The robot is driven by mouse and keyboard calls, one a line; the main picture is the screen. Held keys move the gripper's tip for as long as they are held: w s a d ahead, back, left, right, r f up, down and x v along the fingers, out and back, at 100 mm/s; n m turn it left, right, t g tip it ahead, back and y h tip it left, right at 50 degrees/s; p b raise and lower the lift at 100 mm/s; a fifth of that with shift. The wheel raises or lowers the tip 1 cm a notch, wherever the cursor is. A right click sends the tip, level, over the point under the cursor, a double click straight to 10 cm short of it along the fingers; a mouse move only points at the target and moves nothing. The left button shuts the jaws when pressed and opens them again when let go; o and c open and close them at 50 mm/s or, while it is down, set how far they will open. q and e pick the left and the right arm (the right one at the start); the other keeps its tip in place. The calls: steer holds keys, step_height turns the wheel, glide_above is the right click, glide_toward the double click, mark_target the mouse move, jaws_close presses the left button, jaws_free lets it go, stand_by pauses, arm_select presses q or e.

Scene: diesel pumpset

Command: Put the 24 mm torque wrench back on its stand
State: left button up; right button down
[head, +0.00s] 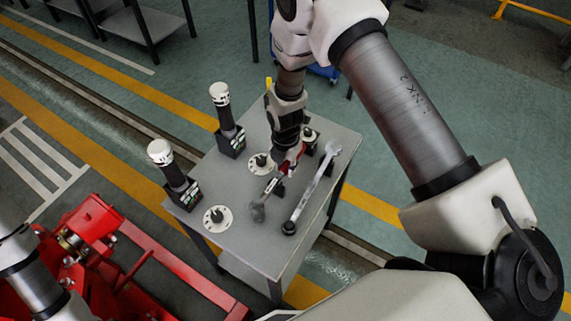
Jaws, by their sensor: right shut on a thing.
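My right gripper (279,186) reaches down over the grey table and is shut on a wrench (259,211). The wrench's dull grey end points toward the table's near left side, and the gripper hides part of it. I cannot read its size. A second, longer silver wrench (312,190) lies to the right, with its open jaw at the far end and a black knob at the near end. Small black supports show near the wrenches, but I cannot tell which is the stand. My left gripper is out of view.
On the table (245,245), two black holders carry white-topped cylinders (161,154) (220,95) at the left. White round discs with black knobs (217,218) (261,163) sit between them and the wrenches. Red machinery (95,235) stands at lower left. The near table corner is clear.

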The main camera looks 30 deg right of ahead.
steer(key=shift+f, duration=0.45)
steer(key=c, duration=0.8)
jaws_free()
steer(key=shift+b, duration=0.3)
step_height(320, 180, up, 12)
